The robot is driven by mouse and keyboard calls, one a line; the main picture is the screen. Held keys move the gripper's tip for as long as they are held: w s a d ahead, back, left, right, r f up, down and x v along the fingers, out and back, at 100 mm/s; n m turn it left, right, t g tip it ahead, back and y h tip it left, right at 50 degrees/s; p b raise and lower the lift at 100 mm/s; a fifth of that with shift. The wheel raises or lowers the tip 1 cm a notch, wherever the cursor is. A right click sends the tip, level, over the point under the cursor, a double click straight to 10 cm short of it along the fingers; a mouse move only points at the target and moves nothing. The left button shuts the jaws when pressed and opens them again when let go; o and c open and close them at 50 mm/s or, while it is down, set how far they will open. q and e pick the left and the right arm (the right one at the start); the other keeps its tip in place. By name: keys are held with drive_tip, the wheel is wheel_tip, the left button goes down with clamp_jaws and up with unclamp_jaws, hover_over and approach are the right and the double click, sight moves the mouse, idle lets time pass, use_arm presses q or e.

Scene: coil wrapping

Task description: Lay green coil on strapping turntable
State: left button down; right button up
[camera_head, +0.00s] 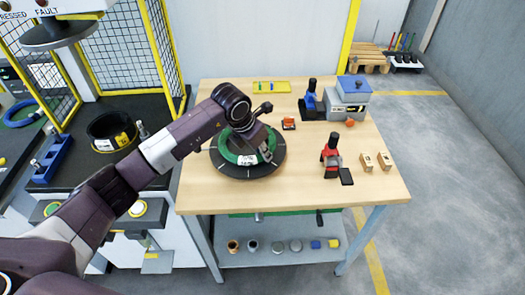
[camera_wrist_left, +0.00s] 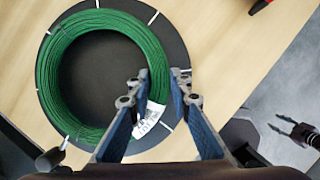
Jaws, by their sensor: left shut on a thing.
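The green coil (camera_head: 226,150) lies flat on the dark round strapping turntable (camera_head: 222,170) on the wooden table. In the left wrist view the coil (camera_wrist_left: 48,75) sits inside the rim of the turntable (camera_wrist_left: 182,60), slightly off centre. A white label shows on its near side. My left gripper (camera_head: 268,152) is over the coil's near right part. In the left wrist view my left gripper (camera_wrist_left: 160,80) has its fingers either side of the coil's band, beside the label, and is shut on it. My right gripper (camera_wrist_left: 280,124) appears beyond the table edge, fingers apart and empty.
A red tool (camera_head: 331,155) and small wooden blocks (camera_head: 375,162) stand right of the turntable. A blue and grey device (camera_head: 349,95) is at the back right. A black ring holder (camera_head: 111,131) stands on the dark bench at left.

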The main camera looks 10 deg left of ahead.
use_arm(q)
drive_tip(key=shift+w+f, duration=0.1)
drive_tip(key=shift+f, duration=0.15)
drive_tip(key=c, duration=1.8)
unclamp_jaws()
drive_tip(key=shift+o, duration=0.2)
drive_tip(key=shift+s+a+r, duration=0.1)
drive_tip(key=shift+s+r, duration=0.1)
drive_tip(key=shift+r, duration=0.1)
drive_tip(key=b+v, duration=0.2)
drive_tip(key=v, duration=0.9)
drive_tip(key=shift+r+b, duration=0.15)
drive_tip(key=shift+b, duration=0.25)
drive_tip(key=shift+s, duration=0.1)
